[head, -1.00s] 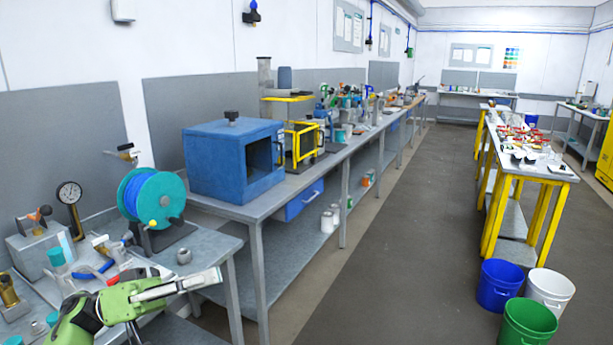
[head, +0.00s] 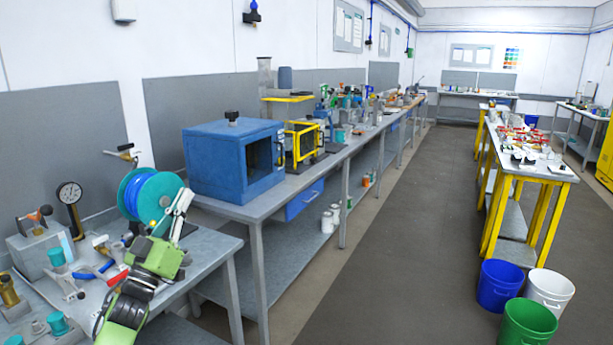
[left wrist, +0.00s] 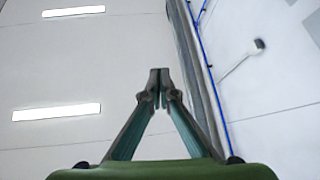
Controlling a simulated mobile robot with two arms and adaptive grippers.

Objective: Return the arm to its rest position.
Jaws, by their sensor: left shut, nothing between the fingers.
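My left arm, green and dark, rises at the lower left of the head view. My left gripper (head: 184,199) points upward in front of the teal and blue reel (head: 140,198) and covers part of its right side. The left wrist view shows its two fingers (left wrist: 154,88) meeting at the tips with nothing between them. Behind them are the ceiling and wall. Whether the gripper touches the reel cannot be told. My right gripper is not in view.
The near bench (head: 215,243) holds a dial gauge (head: 69,193), clamps and small parts. A blue box (head: 215,170) stands on the bench beyond. Blue (head: 499,285), white (head: 549,288) and green (head: 529,322) buckets stand at right. The grey floor between is clear.

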